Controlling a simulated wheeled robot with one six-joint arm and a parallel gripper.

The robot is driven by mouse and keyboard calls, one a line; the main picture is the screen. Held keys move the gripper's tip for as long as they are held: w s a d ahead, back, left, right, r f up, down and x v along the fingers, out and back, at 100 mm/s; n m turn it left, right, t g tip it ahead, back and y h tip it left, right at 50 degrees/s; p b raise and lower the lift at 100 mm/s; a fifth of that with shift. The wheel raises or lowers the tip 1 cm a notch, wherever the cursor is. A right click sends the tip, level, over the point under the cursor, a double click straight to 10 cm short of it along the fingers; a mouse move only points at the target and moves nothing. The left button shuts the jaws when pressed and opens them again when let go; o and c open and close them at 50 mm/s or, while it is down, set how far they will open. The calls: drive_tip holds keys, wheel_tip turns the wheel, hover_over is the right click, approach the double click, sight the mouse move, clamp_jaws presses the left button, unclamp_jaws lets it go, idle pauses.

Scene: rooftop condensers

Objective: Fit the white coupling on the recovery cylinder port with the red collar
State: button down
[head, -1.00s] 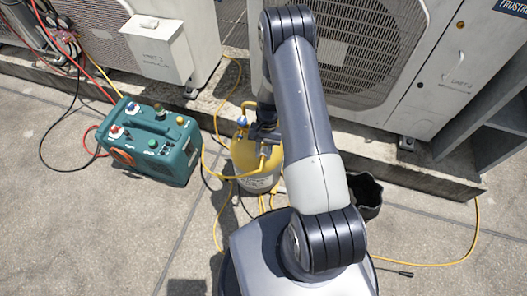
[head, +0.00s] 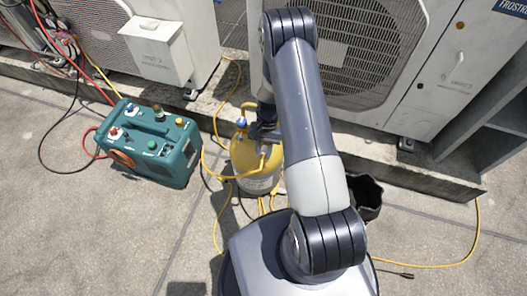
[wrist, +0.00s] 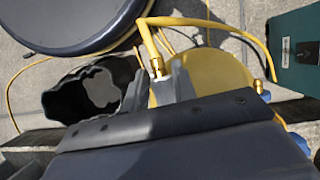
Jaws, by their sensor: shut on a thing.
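The yellow recovery cylinder (head: 255,182) stands upright on the roof, and its top shows in the wrist view (wrist: 215,72). My gripper (head: 262,132) is over the cylinder's top; it also shows in the wrist view (wrist: 172,82). It is shut at the end of a yellow hose (wrist: 148,38), where a small pale fitting, apparently the coupling (wrist: 157,67), shows beside the finger. Its colour is unclear and the jaws hide part of it. Another hose end with a brass fitting (wrist: 259,86) is at the cylinder's right edge there. No red collar can be made out.
A teal recovery machine (head: 150,145) stands left of the cylinder. A black open bucket (head: 366,196) is to its right and shows in the wrist view (wrist: 75,112). Condenser units (head: 375,60) on a concrete curb (head: 430,182) stand behind. Yellow hoses lie around the cylinder.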

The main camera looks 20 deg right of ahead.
drive_tip(key=shift+w+d, duration=0.1)
drive_tip(key=shift+w, duration=0.05)
drive_tip(key=c, duration=1.1)
unclamp_jaws()
drive_tip(key=shift+o, duration=0.2)
drive_tip(key=s+a, duration=0.4)
drive_tip(key=s, duration=0.2)
drive_tip(key=shift+s, duration=0.25)
drive_tip(key=shift+w+d, duration=0.65)
drive_tip(key=shift+w, duration=0.4)
drive_tip(key=shift+w+d, duration=0.7)
drive_tip(key=shift+w, duration=0.4)
drive_tip(key=shift+w+d, duration=0.65)
drive_tip(key=shift+w, duration=0.4)
